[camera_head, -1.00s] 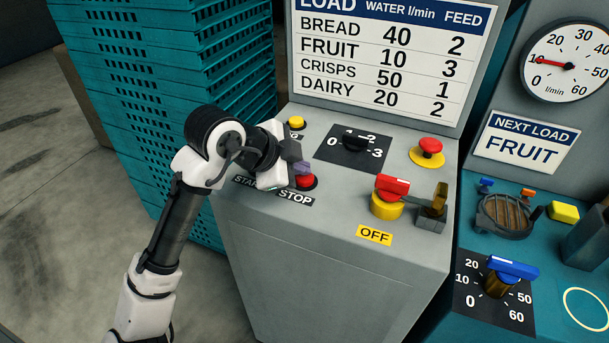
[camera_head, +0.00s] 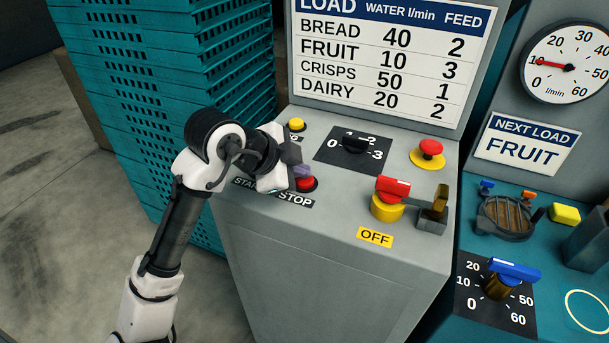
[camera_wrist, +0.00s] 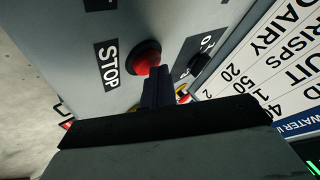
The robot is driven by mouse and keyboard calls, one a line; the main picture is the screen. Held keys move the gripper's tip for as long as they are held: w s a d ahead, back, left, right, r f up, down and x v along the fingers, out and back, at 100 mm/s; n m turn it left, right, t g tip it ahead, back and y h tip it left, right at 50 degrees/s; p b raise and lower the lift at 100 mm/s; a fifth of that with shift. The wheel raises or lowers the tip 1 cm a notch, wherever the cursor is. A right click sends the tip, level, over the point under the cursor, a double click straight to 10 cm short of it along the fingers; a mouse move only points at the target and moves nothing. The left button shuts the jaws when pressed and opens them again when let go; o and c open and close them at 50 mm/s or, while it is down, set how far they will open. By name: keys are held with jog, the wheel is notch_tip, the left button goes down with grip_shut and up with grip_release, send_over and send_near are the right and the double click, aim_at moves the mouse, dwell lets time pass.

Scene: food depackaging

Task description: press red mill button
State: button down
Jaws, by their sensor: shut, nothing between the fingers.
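The red button (camera_head: 308,184) sits on the grey panel's front left, beside the STOP label (camera_head: 295,200). My gripper (camera_head: 300,171) is shut and empty, its fingertips just behind and left of the red button in the head view. In the wrist view the red button (camera_wrist: 143,55) shows just past the fingertips (camera_wrist: 157,74), which overlap its lower edge. I cannot tell whether they touch it. My gripper hides part of the panel left of the button, including part of the START label (camera_head: 245,182).
A yellow button (camera_head: 296,124) is behind my gripper. A black selector knob (camera_head: 355,143), a red mushroom button on a yellow base (camera_head: 429,150) and a red rotary switch (camera_head: 392,188) above an OFF label stand to the right. Teal crates (camera_head: 150,90) are stacked at left.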

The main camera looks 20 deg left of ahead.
aim_at(300, 181)
jog(key=shift+r+p, duration=0.35)
jog(key=shift+r, duration=0.35)
jog(key=shift+r+p, duration=1.85)
jog(key=shift+r, duration=0.75)
jog(key=shift+f, duration=0.1)
